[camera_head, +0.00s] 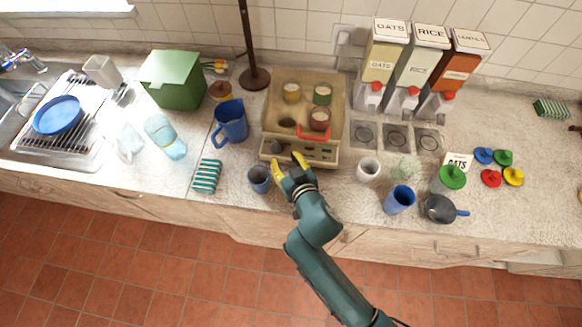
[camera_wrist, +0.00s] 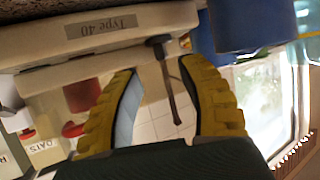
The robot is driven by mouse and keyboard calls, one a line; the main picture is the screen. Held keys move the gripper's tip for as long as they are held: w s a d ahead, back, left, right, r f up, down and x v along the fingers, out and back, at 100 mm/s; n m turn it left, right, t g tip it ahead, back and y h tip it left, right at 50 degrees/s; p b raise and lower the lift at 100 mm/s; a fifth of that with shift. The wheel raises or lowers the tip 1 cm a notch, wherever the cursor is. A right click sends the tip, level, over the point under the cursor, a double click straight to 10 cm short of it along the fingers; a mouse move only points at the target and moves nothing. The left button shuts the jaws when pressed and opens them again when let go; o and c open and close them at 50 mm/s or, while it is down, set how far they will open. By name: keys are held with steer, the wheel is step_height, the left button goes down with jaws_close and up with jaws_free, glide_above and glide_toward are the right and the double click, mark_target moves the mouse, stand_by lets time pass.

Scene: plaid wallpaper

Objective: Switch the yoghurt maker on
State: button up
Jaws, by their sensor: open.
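The yoghurt maker (camera_head: 333,92) is a beige box on the counter in the head view, with several jars under its clear top and a red handle (camera_head: 314,134). Its front has a dark round knob (camera_head: 277,148) at the left. My gripper (camera_head: 288,161) is at the front left of the machine, its yellow fingers open and empty. In the wrist view, a pale casing (camera_wrist: 100,35) bears a "Type 40" label. A dark lever-like part (camera_wrist: 165,68) shows between the spread fingers (camera_wrist: 162,75); I cannot tell whether they touch it.
A grey-blue cup (camera_head: 259,180) stands just left of my gripper, and a blue jug (camera_head: 231,122) is farther left. A white cup (camera_head: 368,169) and a blue cup (camera_head: 399,199) stand to the right. Dispensers (camera_head: 421,60) line the back wall.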

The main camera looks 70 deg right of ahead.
steer(key=v, duration=0.5)
steer(key=shift+s+a, duration=0.1)
steer(key=shift+a, duration=0.05)
